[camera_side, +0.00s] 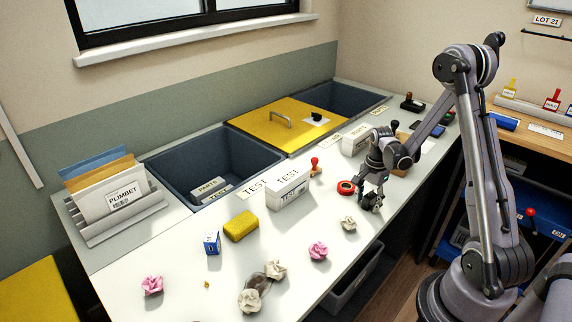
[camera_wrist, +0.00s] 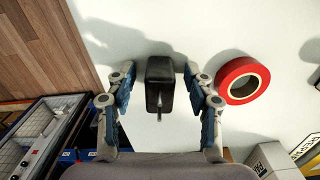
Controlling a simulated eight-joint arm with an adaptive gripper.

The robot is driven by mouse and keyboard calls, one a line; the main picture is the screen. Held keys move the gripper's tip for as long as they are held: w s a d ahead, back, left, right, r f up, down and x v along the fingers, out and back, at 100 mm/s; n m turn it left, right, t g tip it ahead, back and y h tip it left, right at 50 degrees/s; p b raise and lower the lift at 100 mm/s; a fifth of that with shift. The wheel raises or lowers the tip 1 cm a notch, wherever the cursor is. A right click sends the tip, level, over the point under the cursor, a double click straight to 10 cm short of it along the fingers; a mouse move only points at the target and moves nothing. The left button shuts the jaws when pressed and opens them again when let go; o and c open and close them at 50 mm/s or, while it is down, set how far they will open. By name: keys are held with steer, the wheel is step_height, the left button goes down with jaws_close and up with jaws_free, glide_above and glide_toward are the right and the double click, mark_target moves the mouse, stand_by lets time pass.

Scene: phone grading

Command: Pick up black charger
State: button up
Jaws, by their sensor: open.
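The black charger (camera_wrist: 160,85) lies on the white table in the wrist view, a small dark block with its prong end toward my gripper. My gripper (camera_wrist: 159,72) is open, with one finger on each side of the charger and a visible gap on both sides. In the side view my gripper (camera_side: 370,203) points down close to the table near its front edge. The charger is hidden or too small to make out there.
A red tape roll (camera_wrist: 242,80) lies close to the right finger; it also shows in the side view (camera_side: 346,187). A crumpled paper ball (camera_side: 348,223) and a white TEST box (camera_side: 288,190) are nearby. The table's front edge runs close beside my gripper.

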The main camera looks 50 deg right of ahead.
jaws_close()
steer(key=shift+r, duration=0.1)
stand_by(0.3)
